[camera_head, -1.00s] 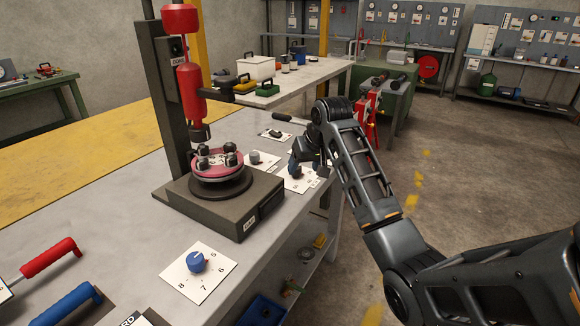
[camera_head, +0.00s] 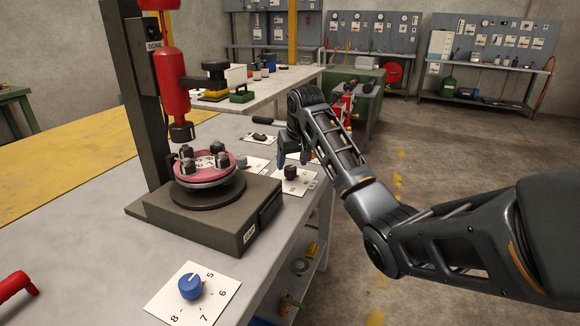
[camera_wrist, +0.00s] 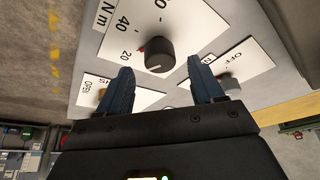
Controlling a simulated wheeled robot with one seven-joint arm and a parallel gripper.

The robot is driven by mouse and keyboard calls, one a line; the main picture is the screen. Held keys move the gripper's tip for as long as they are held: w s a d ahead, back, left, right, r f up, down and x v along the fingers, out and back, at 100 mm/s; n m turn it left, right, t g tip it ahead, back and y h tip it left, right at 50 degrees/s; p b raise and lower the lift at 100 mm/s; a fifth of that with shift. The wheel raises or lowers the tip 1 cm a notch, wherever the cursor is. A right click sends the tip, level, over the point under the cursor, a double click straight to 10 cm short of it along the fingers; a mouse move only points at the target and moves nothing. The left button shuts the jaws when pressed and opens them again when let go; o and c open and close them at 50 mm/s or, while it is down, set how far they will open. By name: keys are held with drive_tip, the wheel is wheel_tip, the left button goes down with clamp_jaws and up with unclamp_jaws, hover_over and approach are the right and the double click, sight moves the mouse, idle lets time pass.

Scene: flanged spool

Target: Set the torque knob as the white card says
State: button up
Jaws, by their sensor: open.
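The torque knob (camera_wrist: 155,53) is a dark round knob on a white plate marked N m, with 20 and 40 readable beside it. A red mark shows at its edge, and a pale line on its face points toward my gripper. In the head view the dark knob (camera_head: 291,172) stands on its plate right of the press. My gripper (camera_wrist: 160,86) is open and empty, its blue fingers apart on either side below the knob in the wrist view, not holding it. In the head view my gripper (camera_head: 291,157) is just beyond the knob. No instruction card is readable.
A press (camera_head: 205,205) with a red flanged spool (camera_head: 204,168) stands left of my gripper. A blue knob (camera_head: 190,286) on a numbered plate is in front. A grey knob (camera_wrist: 228,82) on an OFF plate (camera_wrist: 240,62) lies close to my right finger.

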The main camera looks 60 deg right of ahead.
sight(290, 173)
drive_tip(key=shift+x, duration=1.35)
drive_tip(key=shift+c, duration=0.4)
drive_tip(key=c, duration=1)
